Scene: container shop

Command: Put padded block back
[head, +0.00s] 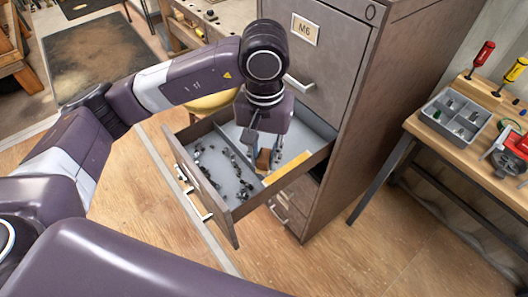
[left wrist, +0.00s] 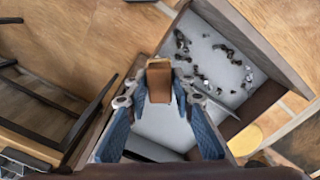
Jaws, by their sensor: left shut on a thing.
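The padded block (left wrist: 160,80), brown with a tan end, sits between the fingertips of my left gripper (left wrist: 161,88) in the left wrist view. My left gripper is shut on it and points down into the open drawer (head: 222,205). In the head view the block (head: 263,160) shows small below my left gripper (head: 266,157), over the compartment on the right of the divider. I cannot tell whether it touches the drawer floor. My right gripper is not in view.
The drawer belongs to a tall cabinet (head: 323,55) labelled M6. Its left compartment holds several small metal parts (head: 225,172); a yellow strip (head: 289,176) lies in the right one. A workbench (head: 470,150) with a grey tray (head: 456,115) stands right. A yellow stool (head: 211,103) is behind.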

